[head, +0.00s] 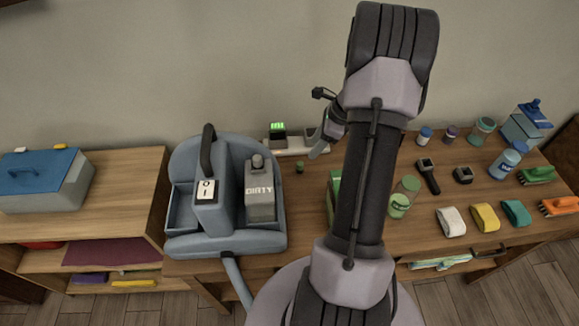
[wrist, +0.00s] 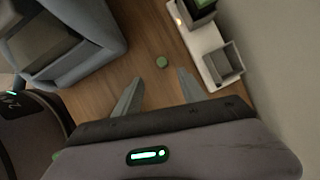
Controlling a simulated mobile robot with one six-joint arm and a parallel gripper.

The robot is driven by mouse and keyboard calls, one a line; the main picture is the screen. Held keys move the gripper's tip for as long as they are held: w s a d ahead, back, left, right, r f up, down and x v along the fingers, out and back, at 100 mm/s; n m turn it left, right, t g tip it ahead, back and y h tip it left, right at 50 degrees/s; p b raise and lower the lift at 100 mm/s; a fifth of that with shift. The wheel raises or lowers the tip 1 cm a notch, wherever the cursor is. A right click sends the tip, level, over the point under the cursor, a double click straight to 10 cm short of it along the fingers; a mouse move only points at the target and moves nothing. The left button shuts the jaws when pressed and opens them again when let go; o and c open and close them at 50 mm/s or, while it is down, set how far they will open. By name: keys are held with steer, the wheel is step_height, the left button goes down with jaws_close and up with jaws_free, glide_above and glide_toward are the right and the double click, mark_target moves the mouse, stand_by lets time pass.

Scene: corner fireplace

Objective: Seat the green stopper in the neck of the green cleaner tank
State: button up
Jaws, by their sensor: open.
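The green stopper (head: 299,167) is a small round piece on the tabletop, right of the grey-blue cleaning machine. In the wrist view the stopper (wrist: 162,62) lies just beyond my fingertips, roughly centred between them. My gripper (wrist: 160,77) is open and empty, apart from the stopper. In the head view my gripper (head: 318,151) hangs over the table near the white strip. A green block-like body (head: 334,188), which looks like the green cleaner tank, stands left of my arm. My arm hides most of it, and I cannot see its neck.
The grey-blue machine (head: 185,235) holds a tank marked DIRTY (head: 260,190). A white strip (head: 296,146) with a green-lit block (head: 278,130) lies against the wall. Jars, sponges and brushes fill the table's right side. Bare wood surrounds the stopper.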

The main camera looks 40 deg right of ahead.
steer(key=b, duration=0.2)
glide_above(301, 163)
steer(key=s, duration=0.2)
steer(key=f, duration=0.3)
steer(key=d+f, duration=0.1)
steer(key=f, duration=0.1)
steer(key=shift+s, duration=0.15)
steer(key=b+x, duration=0.2)
steer(key=x, duration=0.3)
steer(key=shift+d+f, duration=0.1)
steer(key=shift+f, duration=0.1)
steer(key=shift+r, duration=0.15)
steer(key=shift+c, duration=0.8)
jaws_close()
